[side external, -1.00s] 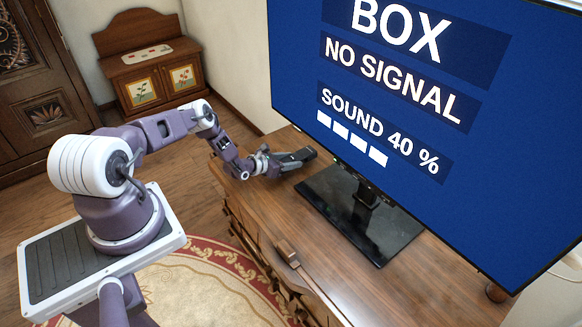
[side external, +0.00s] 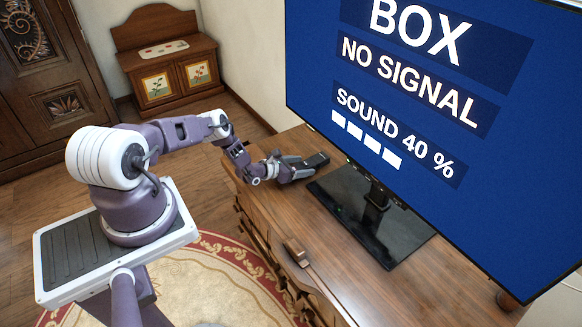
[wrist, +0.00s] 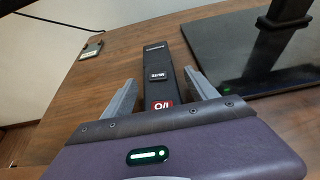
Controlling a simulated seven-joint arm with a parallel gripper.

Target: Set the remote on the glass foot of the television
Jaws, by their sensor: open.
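The remote (wrist: 158,75) is long and black, with a MUTE label and a red power mark at its near end. It lies on the wooden cabinet top, its near end between the fingers of my gripper (wrist: 160,100). My gripper is open, one finger on each side, with a visible gap at the right finger. In the side view the remote (side external: 317,160) points away from my gripper (side external: 296,170), left of the foot. The television's black glass foot (wrist: 270,75) is flat and bare around its post, with a small green light. It also shows in the side view (side external: 402,247).
The television screen (side external: 410,100) overhangs the foot and the back of the cabinet top (side external: 440,285). A small grey-green object (wrist: 92,48) lies beyond the remote at the left in the wrist view.

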